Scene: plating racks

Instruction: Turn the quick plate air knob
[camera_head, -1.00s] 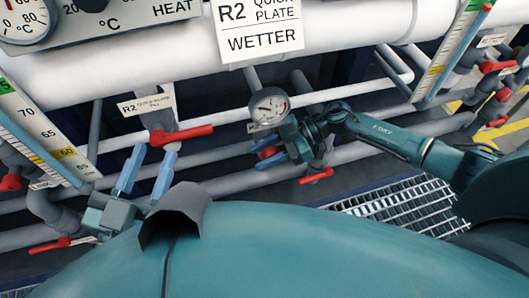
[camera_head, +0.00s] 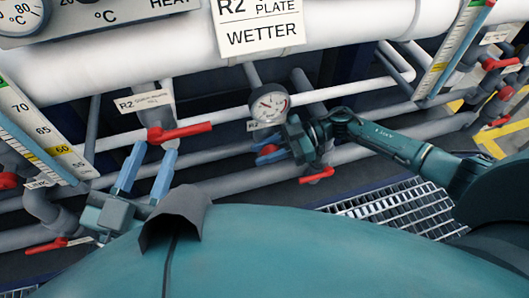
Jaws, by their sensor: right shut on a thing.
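A red knob (camera_head: 267,149) sits below a round pressure gauge (camera_head: 269,104) and is mostly hidden by my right gripper. My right gripper (camera_head: 268,148) is shut on the red knob, its arm reaching in from the right. My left gripper (camera_head: 154,151) is open, its two blue fingers apart and pointing up. It is just below a red lever valve (camera_head: 180,132) labelled R2, and no thing shows between its fingers. A sign reading R2 quick plate wetter (camera_head: 262,33) hangs above the gauge.
White and grey pipes cross behind both grippers. A scale strip (camera_head: 42,135) stands at the left, another (camera_head: 452,50) at the right. A floor grating (camera_head: 400,210) lies below.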

